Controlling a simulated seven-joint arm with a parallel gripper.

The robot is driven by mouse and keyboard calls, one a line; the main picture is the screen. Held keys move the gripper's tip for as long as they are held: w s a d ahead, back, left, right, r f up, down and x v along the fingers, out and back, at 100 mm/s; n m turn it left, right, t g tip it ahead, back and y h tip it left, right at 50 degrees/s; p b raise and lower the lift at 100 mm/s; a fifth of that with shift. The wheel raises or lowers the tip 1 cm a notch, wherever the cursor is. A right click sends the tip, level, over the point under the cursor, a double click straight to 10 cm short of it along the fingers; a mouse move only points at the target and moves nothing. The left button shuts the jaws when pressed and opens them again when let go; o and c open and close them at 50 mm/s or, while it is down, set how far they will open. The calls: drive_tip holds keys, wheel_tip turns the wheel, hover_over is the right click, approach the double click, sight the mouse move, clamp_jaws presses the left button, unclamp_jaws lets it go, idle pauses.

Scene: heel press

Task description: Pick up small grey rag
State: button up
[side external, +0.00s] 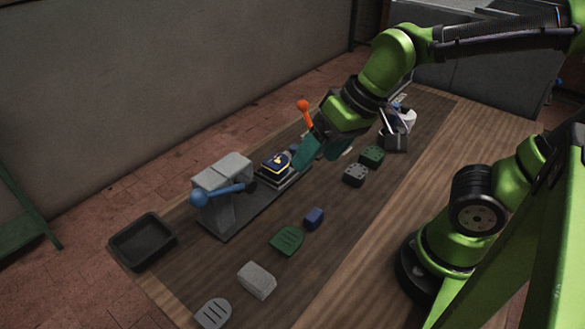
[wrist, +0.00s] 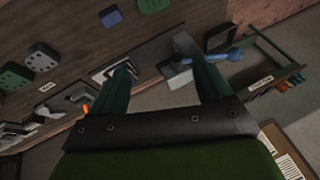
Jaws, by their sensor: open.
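A small light grey piece (side external: 257,280) with a rounded, folded look lies near the front of the table. It may be the grey rag, but I cannot tell for sure whether it is cloth. I cannot make it out in the wrist view. My gripper (side external: 319,158) is over the far part of the work area, well up and to the right of that piece. In the wrist view my gripper (wrist: 165,65) has its two dark green fingers wide apart with nothing between them.
A grey press (side external: 221,190) with a blue lever (side external: 222,194) stands left, beside a black tray (side external: 143,242). A green slotted piece (side external: 287,240), blue block (side external: 314,217) and grey slotted piece (side external: 213,314) lie nearby. An orange-knobbed lever (side external: 303,106) rises behind my gripper.

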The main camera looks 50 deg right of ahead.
drive_tip(key=w+a+f+n+g, duration=0.25)
drive_tip(key=a+f, duration=0.35)
drive_tip(key=a, duration=0.3)
drive_tip(key=g+h, duration=0.2)
drive_tip(key=g, duration=0.1)
hover_over(255, 275)
drive_tip(key=s, duration=0.1)
drive_tip(key=shift+n+t, duration=0.25)
drive_tip(key=f, duration=0.4)
drive_tip(key=d+f, duration=0.1)
drive_tip(key=f, duration=0.1)
drive_tip(key=shift+f, duration=0.1)
drive_tip(key=shift+w+a+f+h, duration=0.35)
drive_tip(key=shift+w+a+h, duration=0.05)
drive_tip(key=shift+w+a, duration=0.3)
drive_tip(key=shift+s+f+m, duration=0.1)
drive_tip(key=shift+f+m, duration=0.05)
drive_tip(key=shift+m, duration=0.35)
drive_tip(key=f, duration=0.7)
drive_tip(key=shift+s+d, duration=0.15)
drive_tip(key=shift+d, duration=0.05)
drive_tip(key=c, duration=1.1)
wheel_tip(255, 275, up, 10)
drive_tip(key=shift+r, duration=0.1)
